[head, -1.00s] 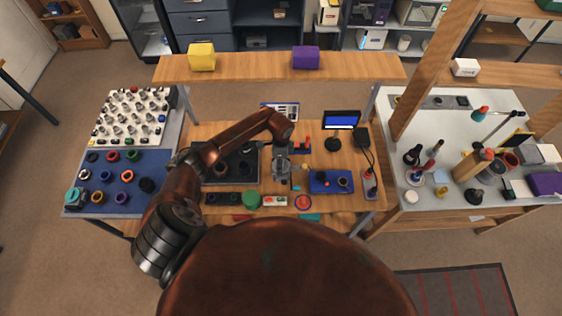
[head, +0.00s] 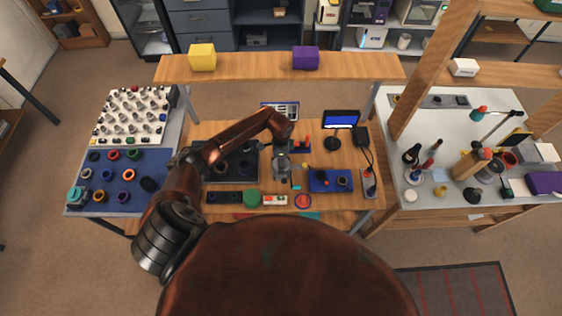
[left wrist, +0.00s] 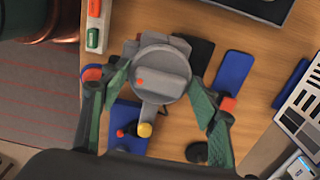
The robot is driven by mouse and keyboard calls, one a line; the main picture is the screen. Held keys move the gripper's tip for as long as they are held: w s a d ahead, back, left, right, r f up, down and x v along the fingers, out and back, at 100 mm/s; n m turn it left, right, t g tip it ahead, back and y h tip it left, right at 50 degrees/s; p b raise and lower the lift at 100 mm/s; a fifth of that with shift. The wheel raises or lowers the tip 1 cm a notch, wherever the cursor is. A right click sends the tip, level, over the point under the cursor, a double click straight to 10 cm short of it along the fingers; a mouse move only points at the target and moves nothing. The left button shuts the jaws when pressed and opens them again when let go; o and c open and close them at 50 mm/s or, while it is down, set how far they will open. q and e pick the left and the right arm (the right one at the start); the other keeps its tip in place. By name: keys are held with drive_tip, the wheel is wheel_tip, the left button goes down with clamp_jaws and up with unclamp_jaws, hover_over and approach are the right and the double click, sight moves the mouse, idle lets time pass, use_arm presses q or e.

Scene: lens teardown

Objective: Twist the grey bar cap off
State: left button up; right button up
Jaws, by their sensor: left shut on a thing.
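The grey bar cap (left wrist: 165,76) is round, with a raised bar across its face and a small orange mark. It shows between the fingers of my left gripper (left wrist: 160,86) in the left wrist view. The green-padded fingers press on it from both sides, so the gripper is shut on it. In the head view my left gripper (head: 283,167) points down over the middle of the wooden bench, and the cap is too small to tell there. What lies under the cap is mostly hidden by it. My right gripper is not in view.
A blue box (head: 330,181) with coloured knobs is right of the gripper. A green round thing (head: 252,198) and a red-and-white switch box (head: 274,200) are at the front. A dark tray (head: 238,166) is left. A small screen (head: 341,120) stands behind right.

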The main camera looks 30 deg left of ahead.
use_arm(q)
drive_tip(key=shift+r+p, duration=0.75)
drive_tip(key=shift+r, duration=0.2)
idle(0.3)
drive_tip(key=shift+r+p, duration=1.1)
drive_tip(key=shift+r, duration=1.35)
